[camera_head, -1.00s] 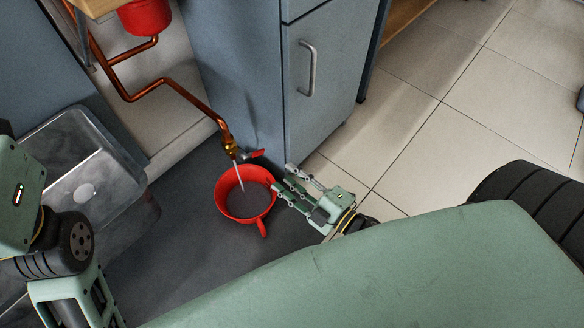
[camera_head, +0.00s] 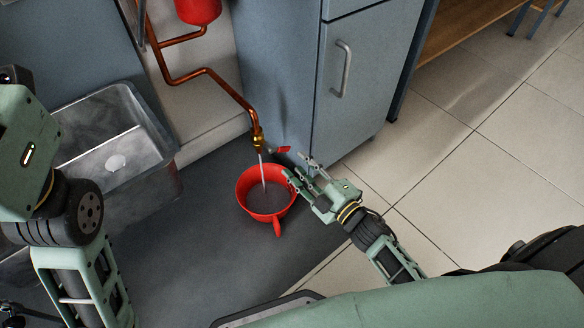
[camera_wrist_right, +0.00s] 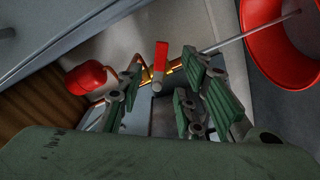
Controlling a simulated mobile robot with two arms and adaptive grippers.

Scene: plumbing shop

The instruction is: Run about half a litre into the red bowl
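The red bowl (camera_head: 242,190), with a handle toward me, stands on the dark floor surface under the brass tap (camera_head: 258,141). A thin pale stream (camera_head: 263,172) runs from the tap down into it. The bowl's bottom looks grey; I cannot tell the water level. The tap's red lever (camera_head: 283,150) sticks out to the right. My right gripper (camera_head: 300,172) is open and empty, right of the bowl and just short of the lever. In the wrist view the red lever (camera_wrist_right: 161,56) shows beyond and between the open fingers (camera_wrist_right: 165,85). My left gripper is outside the view.
A metal sink basin (camera_head: 115,150) stands left of the bowl. A copper pipe (camera_head: 205,72) leads to the tap from a red vessel (camera_head: 198,8). A grey-blue cabinet (camera_head: 350,90) rises behind my right gripper. Tiled floor (camera_head: 480,190) lies open at right.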

